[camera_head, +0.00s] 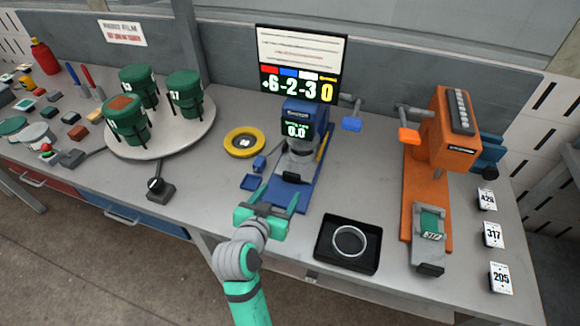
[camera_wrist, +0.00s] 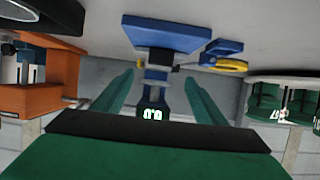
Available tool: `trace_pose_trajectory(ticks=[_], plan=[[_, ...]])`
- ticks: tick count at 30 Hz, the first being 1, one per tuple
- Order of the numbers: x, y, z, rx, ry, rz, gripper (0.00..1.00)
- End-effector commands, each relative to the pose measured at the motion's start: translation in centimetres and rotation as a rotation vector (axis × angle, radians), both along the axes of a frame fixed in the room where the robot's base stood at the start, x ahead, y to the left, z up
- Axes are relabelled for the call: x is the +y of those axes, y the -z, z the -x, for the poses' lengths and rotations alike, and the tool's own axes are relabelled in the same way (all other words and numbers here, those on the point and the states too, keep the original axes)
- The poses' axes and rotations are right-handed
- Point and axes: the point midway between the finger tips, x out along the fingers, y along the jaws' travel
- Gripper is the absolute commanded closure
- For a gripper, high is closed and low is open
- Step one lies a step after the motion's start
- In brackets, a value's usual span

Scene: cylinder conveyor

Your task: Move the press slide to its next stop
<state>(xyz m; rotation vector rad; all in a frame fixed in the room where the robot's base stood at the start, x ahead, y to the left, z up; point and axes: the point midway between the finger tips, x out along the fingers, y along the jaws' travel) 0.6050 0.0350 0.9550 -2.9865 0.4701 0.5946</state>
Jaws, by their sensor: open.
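The orange press (camera_head: 450,130) stands at the right of the bench, with a long orange bed running toward the front edge. On that bed sits what looks like the press slide, a carriage holding a green block (camera_head: 430,223), with a dark grip (camera_head: 428,266) at its front end. My gripper (camera_head: 272,197) is open and empty, over the front of the blue device, well to the left of the slide. In the wrist view, which looks upside down, my open fingers (camera_wrist: 160,95) frame the blue device; part of the orange press (camera_wrist: 35,98) shows at left.
A black tray (camera_head: 320,252) with a clear ring lies between my gripper and the orange bed. The blue device (camera_head: 295,170) reads 0.0. A yellow ring (camera_head: 244,141) and a turntable (camera_head: 190,146) with green canisters stand left. Number cards (camera_head: 493,235) lie right.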

Motion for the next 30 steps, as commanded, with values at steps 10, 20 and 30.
trace_pose_trajectory(ticks=[10,20,30], plan=[[-1.1,1.4,-3.3,0.001,0.003,0.001,0.34],[-2.6,3.5,-8.0,0.001,0.001,0.000,0.34],[-3.3,4.1,-9.5,0.000,0.004,-0.001,0.34]])
